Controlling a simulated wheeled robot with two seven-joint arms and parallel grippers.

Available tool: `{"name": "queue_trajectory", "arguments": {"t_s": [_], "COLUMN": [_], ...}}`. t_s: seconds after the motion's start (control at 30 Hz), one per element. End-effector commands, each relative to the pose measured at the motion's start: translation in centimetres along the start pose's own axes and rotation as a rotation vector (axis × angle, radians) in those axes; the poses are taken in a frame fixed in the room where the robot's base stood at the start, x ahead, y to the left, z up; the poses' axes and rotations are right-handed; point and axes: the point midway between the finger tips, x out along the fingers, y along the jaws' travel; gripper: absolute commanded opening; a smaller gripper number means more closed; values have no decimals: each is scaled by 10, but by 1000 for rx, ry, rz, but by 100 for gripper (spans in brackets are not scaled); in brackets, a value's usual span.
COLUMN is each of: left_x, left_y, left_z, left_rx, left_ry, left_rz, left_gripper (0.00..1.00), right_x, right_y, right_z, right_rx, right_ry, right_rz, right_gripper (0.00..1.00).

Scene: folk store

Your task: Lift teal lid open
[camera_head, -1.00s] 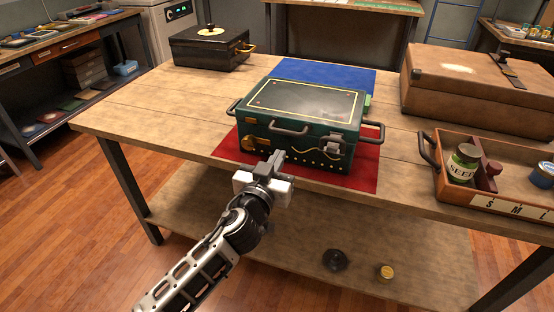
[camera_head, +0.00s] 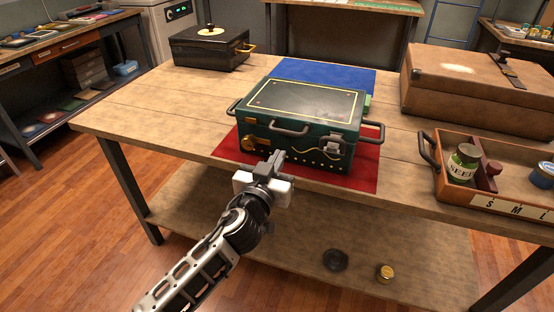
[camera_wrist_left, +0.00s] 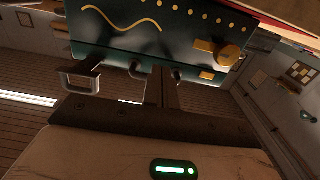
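The teal box (camera_head: 318,156) stands on the red part of a mat, its dark teal lid (camera_head: 305,99) with a gold border lying closed. A dark handle (camera_head: 289,131) is on its front, with a round brass piece (camera_head: 248,143) to the left and a metal latch (camera_head: 332,147) to the right. My left gripper (camera_head: 277,157) is in front of the box, just below the handle in the picture. Its fingers (camera_wrist_left: 161,88) look close together, with nothing visibly between them. The box front (camera_wrist_left: 125,35) appears upside down in the wrist view. Contact with the box cannot be told.
The red mat (camera_head: 365,178) and blue mat (camera_head: 345,78) lie on the wooden table (camera_head: 165,115). A black case (camera_head: 205,50) is at the back left. A brown suitcase (camera_head: 470,95) and a wooden tray (camera_head: 455,192) with jars are on the right. The table's left side is clear.

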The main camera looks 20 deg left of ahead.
Motion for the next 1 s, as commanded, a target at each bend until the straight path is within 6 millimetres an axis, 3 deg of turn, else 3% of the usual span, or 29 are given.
{"name": "queue_trajectory", "arguments": {"t_s": [1.0], "left_x": [30], "left_y": [0], "left_z": [0], "left_rx": [0], "left_ry": [1], "left_rz": [0], "left_gripper": [0], "right_x": [4], "right_y": [0], "right_z": [6], "right_rx": [0], "right_ry": [1], "right_rz": [0], "right_gripper": [35]}}
